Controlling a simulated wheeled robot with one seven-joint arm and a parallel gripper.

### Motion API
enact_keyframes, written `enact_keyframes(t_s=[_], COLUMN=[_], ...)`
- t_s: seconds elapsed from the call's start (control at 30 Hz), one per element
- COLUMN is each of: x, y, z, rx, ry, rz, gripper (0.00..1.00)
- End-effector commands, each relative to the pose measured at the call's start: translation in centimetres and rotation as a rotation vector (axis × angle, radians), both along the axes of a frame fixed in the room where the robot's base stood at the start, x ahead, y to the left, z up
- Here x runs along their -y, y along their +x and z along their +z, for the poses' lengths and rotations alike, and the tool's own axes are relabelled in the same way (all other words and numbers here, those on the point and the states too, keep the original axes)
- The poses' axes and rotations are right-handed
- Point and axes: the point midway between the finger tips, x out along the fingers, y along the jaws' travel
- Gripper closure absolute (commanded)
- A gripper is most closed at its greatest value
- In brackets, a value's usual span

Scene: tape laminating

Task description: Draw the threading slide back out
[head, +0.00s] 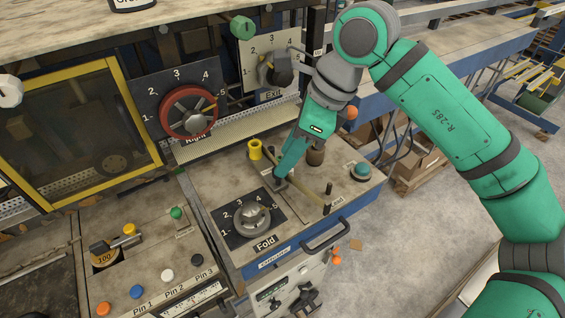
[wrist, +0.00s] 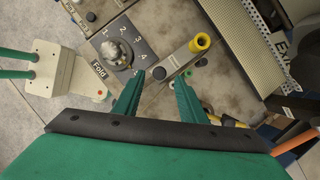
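The slide appears to be the tan bar (head: 305,195) on the bench unit, running diagonally under my gripper; I cannot read its label fully. In the wrist view a tan bar (wrist: 174,61) runs from a yellow ring (wrist: 199,43) toward the space between my fingertips. The yellow ring also shows in the head view (head: 255,149). My gripper (head: 281,184) points down over the bar; in the wrist view (wrist: 158,80) its green fingers stand apart, with the bar's dark-spotted end seen between them. Contact with the bar cannot be told. My fingers hide part of it.
The Fold dial (head: 252,221) lies close left of my gripper. A dark post (head: 328,188) stands to the right, beyond it a teal button (head: 360,172). A black handle (head: 325,233) is on the front edge. A red wheel (head: 188,112) stands behind.

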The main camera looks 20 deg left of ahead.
Motion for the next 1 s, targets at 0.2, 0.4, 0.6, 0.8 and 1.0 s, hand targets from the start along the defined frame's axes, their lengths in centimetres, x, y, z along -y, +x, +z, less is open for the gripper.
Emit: enact_keyframes(t_s=[0.2,0.4,0.6,0.8,1.0], x=[-1.0,-1.4,-1.2,-1.2,-1.1], y=[-0.2,-0.2,-0.2,-0.1,-0.3], z=[-2.5,-3.3,-3.4,-3.3,-3.3], rx=[-0.001,0.0,0.0,0.0,0.0], ry=[0.001,0.001,0.001,0.001,0.001], rz=[0.0,0.0,-0.003,-0.004,-0.002], gripper=[0.62,0.62,0.62,1.0,1.0])
